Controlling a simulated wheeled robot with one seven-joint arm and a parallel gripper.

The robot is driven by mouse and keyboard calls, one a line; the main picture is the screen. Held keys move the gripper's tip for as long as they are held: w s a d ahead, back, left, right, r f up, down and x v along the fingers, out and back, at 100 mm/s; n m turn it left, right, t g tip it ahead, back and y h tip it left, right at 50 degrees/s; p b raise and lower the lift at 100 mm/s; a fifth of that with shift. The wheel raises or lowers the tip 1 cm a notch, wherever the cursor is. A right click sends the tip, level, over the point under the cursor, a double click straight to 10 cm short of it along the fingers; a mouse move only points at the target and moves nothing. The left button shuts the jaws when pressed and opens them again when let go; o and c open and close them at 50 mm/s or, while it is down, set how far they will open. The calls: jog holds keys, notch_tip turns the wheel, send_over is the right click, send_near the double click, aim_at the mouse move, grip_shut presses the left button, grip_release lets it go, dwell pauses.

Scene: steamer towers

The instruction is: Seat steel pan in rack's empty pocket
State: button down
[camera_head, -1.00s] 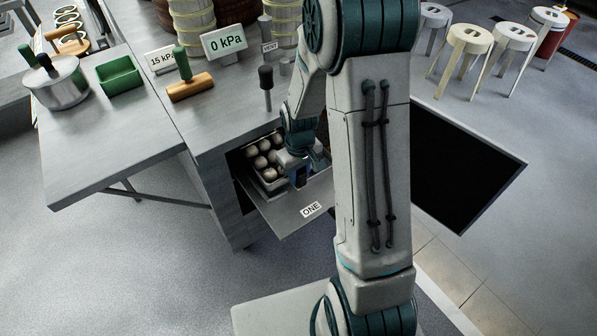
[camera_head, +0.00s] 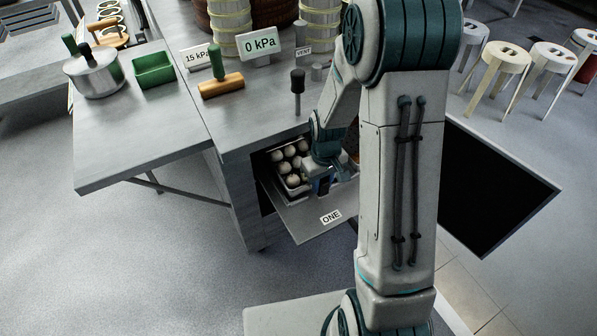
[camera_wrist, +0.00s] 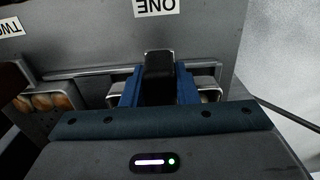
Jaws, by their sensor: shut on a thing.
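A steel pan (camera_head: 292,183) holding several white round buns sits in the open compartment marked ONE, low in the steel cabinet. My gripper (camera_head: 322,186) is at the pan's front right, just above the folded-down door. In the wrist view, the blue fingers of my gripper (camera_wrist: 160,84) are shut on a black handle (camera_wrist: 158,68). Bright steel rim (camera_wrist: 207,97) shows on both sides of the fingers. The arm and fingers hide the pan's right part and where the handle joins. A rack with an empty pocket cannot be made out.
The door ONE (camera_head: 310,222) lies folded open. Brown buns (camera_wrist: 45,101) show beside the label TWO in the wrist view. A steel side shelf (camera_head: 130,142) bears a lidded pot (camera_head: 95,78) and a green tray (camera_head: 154,70). Stools (camera_head: 498,62) stand right; floor at left is clear.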

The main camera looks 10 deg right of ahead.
jog(key=shift+f+b, duration=0.85)
jog(key=shift+f, duration=0.3)
dwell(1.2)
jog(key=c, duration=1.1)
grip_release()
jog(key=shift+o, duration=0.2)
notch_tip(320, 180, up, 14)
jog(key=p, duration=0.2)
jog(key=shift+s+f, duration=0.1)
